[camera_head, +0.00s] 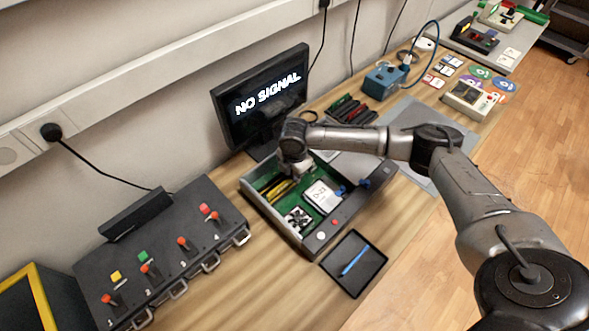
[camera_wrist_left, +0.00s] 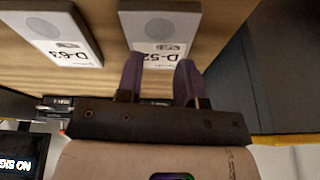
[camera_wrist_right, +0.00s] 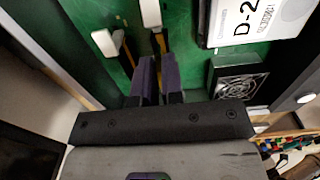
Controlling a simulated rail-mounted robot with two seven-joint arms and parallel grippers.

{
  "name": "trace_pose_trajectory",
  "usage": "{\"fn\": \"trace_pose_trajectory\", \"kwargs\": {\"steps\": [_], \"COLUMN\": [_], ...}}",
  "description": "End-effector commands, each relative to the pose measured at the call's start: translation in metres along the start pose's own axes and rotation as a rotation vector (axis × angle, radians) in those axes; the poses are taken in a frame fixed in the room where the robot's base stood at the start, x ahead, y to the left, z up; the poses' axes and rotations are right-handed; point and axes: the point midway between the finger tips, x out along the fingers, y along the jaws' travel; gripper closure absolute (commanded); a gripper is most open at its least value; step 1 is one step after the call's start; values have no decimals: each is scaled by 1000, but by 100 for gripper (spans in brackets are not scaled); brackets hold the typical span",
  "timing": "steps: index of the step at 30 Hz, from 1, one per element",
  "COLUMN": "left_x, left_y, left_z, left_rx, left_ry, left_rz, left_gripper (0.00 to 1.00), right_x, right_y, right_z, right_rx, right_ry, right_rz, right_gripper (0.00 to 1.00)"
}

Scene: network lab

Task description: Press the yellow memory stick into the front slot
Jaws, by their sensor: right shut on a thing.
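The open computer case (camera_head: 262,208) stands on the bench with a green board inside. Yellow memory sticks (camera_head: 282,189) show as narrow strips on the board below my right gripper (camera_head: 296,172). In the right wrist view my right gripper (camera_wrist_right: 158,75) has its fingers close together at a thin yellow stick (camera_wrist_right: 160,43), and is shut on it. White slot latches (camera_wrist_right: 107,42) show beside it. The fingers hide most of the stick, and I cannot tell how deep it sits. My left gripper (camera_wrist_left: 160,80) is open and empty, outside the head view.
A monitor (camera_head: 260,100) stands behind. A black tray with a blue pen (camera_head: 354,260) lies in front.

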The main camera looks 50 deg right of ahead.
Motion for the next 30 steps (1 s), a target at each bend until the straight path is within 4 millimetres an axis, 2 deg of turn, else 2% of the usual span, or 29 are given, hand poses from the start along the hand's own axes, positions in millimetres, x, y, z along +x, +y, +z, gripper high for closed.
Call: {"fn": "trace_pose_trajectory", "kwargs": {"steps": [30], "left_x": [-8], "left_y": [3], "left_z": [-3], "left_rx": [-10], "left_ry": [3], "left_rz": [9], "left_gripper": [66], "right_x": [0], "right_y": [0], "right_z": [0], "right_rx": [1], "right_ry": [0], "right_rz": [0], "right_gripper": [100]}}
